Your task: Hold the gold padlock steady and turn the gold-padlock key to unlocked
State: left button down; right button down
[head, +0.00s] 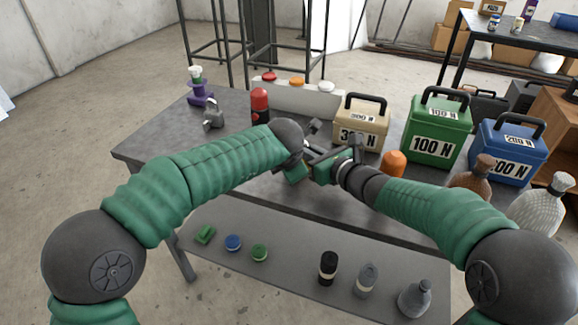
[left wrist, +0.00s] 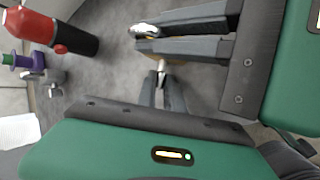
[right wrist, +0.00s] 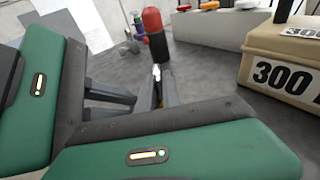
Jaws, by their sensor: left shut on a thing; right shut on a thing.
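The gold padlock is mostly hidden between my right gripper's fingers. Its silver shackle (right wrist: 156,73) and a strip of its gold body (right wrist: 158,94) show in the right wrist view, and a bright end of the padlock (left wrist: 147,31) shows in the left wrist view. My right gripper (head: 326,154) is shut on it above the table. My left gripper (head: 317,150) meets it from the left, shut on a small silver piece that looks like the key (left wrist: 162,68). The key's tip is close below the right fingers. Whether it sits in the keyhole, and its turn, I cannot tell.
A grey padlock (head: 213,117) and a purple stand (head: 199,91) are at the table's left, with a red-topped cylinder (head: 260,104) behind my grippers. Tan (head: 361,122), green (head: 436,127) and blue (head: 507,152) weights and an orange object (head: 393,162) stand right.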

pick_arm(q)
jog(key=shift+s+d+f+m+t+y, duration=0.15)
jog(key=shift+t+y, duration=0.25)
jog(key=shift+t, duration=0.2)
jog(key=shift+s+d+f+m+t+y, duration=0.15)
jog(key=shift+t+y, duration=0.25)
jog(key=shift+t, duration=0.2)
jog(key=shift+f+t+y, duration=0.1)
jog(key=shift+t+y, duration=0.3)
jog(key=shift+t, duration=0.3)
jog(key=shift+a, duration=0.1)
jog(key=c, duration=1.5)
grip_release()
